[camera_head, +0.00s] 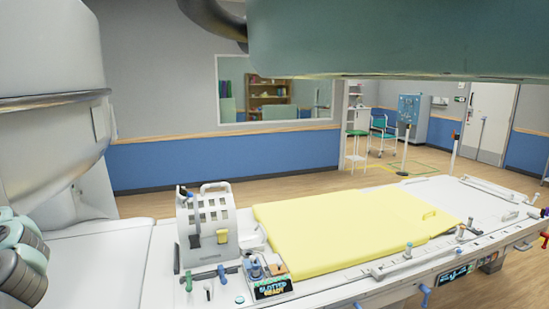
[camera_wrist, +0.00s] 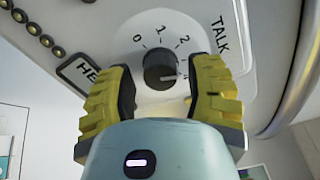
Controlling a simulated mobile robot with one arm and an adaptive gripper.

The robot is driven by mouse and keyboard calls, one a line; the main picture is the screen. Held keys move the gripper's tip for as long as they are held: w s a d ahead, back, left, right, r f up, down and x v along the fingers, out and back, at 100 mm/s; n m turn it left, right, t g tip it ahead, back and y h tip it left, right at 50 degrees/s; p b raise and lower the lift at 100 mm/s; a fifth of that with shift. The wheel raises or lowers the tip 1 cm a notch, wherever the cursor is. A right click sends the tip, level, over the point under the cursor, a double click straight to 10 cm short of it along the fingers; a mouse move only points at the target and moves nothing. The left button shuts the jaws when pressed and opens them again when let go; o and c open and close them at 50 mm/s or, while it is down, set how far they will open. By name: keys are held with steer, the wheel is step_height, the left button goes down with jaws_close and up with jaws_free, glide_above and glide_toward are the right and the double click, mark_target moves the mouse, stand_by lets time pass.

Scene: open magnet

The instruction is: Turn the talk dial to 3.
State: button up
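The talk dial (camera_wrist: 158,72) is a dark round knob on a pale panel in the wrist view, beside the word TALK (camera_wrist: 219,36). The numbers 0, 1, 2 and 4 show around it; the 3 is hidden, apparently behind my right finger. A light pointer mark on the knob points right, roughly towards the 4. My gripper (camera_wrist: 160,88) has yellow ribbed fingers, one on each side of the dial. They are apart, with a gap showing between each finger and the knob. The dial and my fingers cannot be made out in the head view.
In the wrist view a label (camera_wrist: 85,72), partly covered by my left finger, and a row of dark studs (camera_wrist: 40,32) are nearby. The head view shows a long patient table (camera_head: 130,275) with a yellow pad (camera_head: 340,225) and a white slotted coil (camera_head: 208,222).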

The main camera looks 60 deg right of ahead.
steer(key=shift+o, duration=0.6)
steer(key=shift+s, duration=0.1)
steer(key=v, duration=0.7)
steer(key=shift+d, duration=0.1)
